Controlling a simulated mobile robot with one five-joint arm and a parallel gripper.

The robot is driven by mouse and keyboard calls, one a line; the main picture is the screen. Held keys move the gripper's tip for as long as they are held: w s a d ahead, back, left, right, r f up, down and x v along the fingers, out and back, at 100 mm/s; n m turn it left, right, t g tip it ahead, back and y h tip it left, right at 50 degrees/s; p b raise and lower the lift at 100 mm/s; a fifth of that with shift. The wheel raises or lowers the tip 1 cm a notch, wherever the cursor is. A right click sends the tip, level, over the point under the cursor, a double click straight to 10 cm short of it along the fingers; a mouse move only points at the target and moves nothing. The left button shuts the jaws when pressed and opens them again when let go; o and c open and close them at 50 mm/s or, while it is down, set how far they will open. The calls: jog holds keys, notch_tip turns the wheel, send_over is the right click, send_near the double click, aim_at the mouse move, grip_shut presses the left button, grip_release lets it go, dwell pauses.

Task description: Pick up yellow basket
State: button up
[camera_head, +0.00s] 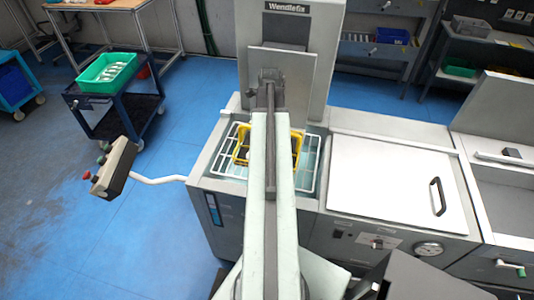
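The yellow basket (241,146) sits on a white wire rack (308,160) in the open bay of a grey machine. My arm reaches forward over it and hides its middle; only its left and right parts show. Something dark and something pale show inside the basket. The end of my arm, with my gripper (268,78), is above and beyond the basket in the picture, in front of the machine's upright panel. The fingers are too small and dark to tell apart. I cannot tell whether the gripper touches anything.
The upright panel marked Wendlefix (318,60) stands close behind the bay. A closed lid with a black handle (390,180) is at right. A control box (113,167) sticks out at left. A dark cart (118,118) holds a green basket (106,72). Blue floor is free at left.

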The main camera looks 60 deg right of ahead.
jog(key=shift+f, duration=0.2)
jog(key=shift+f, duration=0.25)
dwell(0.3)
grip_shut()
dwell(1.4)
